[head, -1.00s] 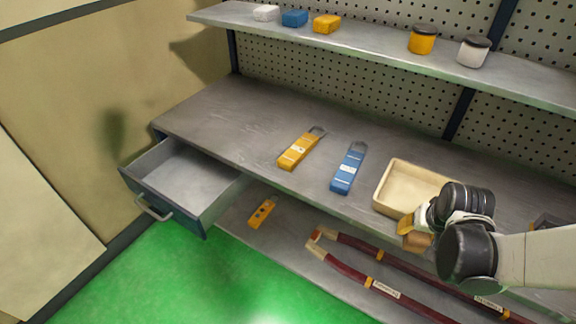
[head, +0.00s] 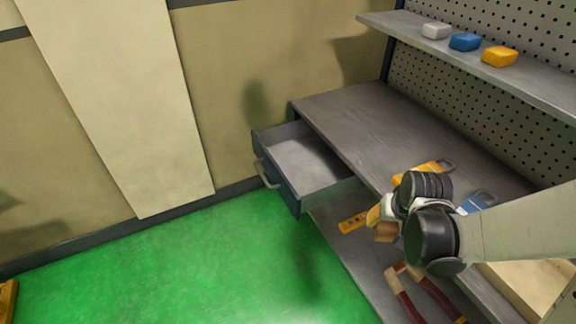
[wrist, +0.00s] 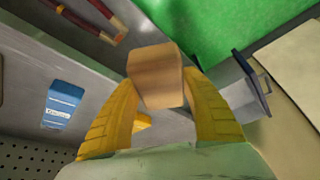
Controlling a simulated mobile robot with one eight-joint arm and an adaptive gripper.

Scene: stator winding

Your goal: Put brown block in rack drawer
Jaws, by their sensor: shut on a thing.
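The brown block (wrist: 156,75) is held between the yellow fingers of my gripper (wrist: 160,95) in the wrist view. In the head view the block (head: 386,232) shows below my gripper (head: 380,218), which is in front of the workbench edge, right of the drawer. The grey drawer (head: 305,162) with blue sides is pulled out at the left end of the bench, and its visible floor is empty. The drawer also shows at the right in the wrist view (wrist: 232,90).
The bench top (head: 350,110) is clear beside the drawer. A yellow tool (head: 422,170) and a blue tool (head: 474,203) lie partly behind my arm. A cream tray (head: 540,285) is at the lower right. Red-handled tools (head: 405,290) lie on the lower shelf.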

